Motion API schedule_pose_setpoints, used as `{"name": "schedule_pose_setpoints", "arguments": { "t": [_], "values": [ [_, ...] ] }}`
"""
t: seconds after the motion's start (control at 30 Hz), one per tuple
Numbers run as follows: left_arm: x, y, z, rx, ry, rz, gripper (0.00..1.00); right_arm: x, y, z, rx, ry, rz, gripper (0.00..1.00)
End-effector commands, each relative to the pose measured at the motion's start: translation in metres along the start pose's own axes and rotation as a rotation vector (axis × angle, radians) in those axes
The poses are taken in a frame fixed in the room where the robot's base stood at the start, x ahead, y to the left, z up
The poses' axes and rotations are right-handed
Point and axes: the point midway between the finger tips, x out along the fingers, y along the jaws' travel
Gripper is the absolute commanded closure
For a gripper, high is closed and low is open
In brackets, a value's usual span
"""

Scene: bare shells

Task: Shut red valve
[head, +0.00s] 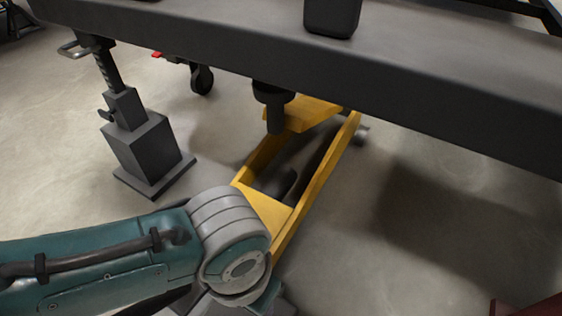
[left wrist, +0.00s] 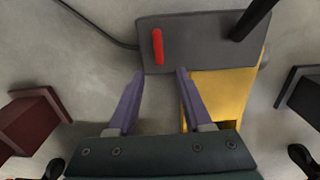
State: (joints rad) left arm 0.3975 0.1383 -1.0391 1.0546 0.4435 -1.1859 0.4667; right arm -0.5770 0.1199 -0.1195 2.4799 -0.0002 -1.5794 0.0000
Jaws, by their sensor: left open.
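A short red bar (left wrist: 158,46), which looks like the red valve's handle, is on a dark grey panel (left wrist: 200,50) in the left wrist view. It runs nearly up and down in the picture. My left gripper (left wrist: 160,72) is open, with two purple fingers pointing toward the panel. The red bar is just beyond the fingertips, roughly in line with the gap between them. Nothing is between the fingers. In the head view my teal left arm comes in from the left, but its gripper is hidden. My right gripper is in neither view.
A yellow frame (head: 318,178) stands on the floor below a long dark grey beam (head: 420,95). A dark grey stand (head: 148,152) is at the left. In the left wrist view, a black rod (left wrist: 255,18) crosses the panel's right end, and a dark red block (left wrist: 32,122) lies left.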

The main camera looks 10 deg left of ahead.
Motion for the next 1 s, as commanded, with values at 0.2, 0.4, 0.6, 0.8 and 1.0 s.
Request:
{"name": "schedule_pose_setpoints", "arguments": {
  "t": [0.2,0.4,0.6,0.8,1.0],
  "values": [
    [0.021,0.000,0.000,0.000,-0.001,-0.001,0.50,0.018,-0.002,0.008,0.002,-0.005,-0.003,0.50],
    [0.057,0.000,0.000,-0.001,0.000,-0.001,0.50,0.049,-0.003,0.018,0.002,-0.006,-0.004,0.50],
    [0.090,0.000,0.000,-0.001,-0.001,0.000,0.50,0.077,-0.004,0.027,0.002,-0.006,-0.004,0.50],
    [0.099,0.000,0.000,0.000,0.000,0.000,0.50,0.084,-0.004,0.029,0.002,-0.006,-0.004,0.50],
    [0.097,0.000,0.000,0.000,-0.001,0.000,0.50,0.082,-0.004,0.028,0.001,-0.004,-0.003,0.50]
  ]
}}
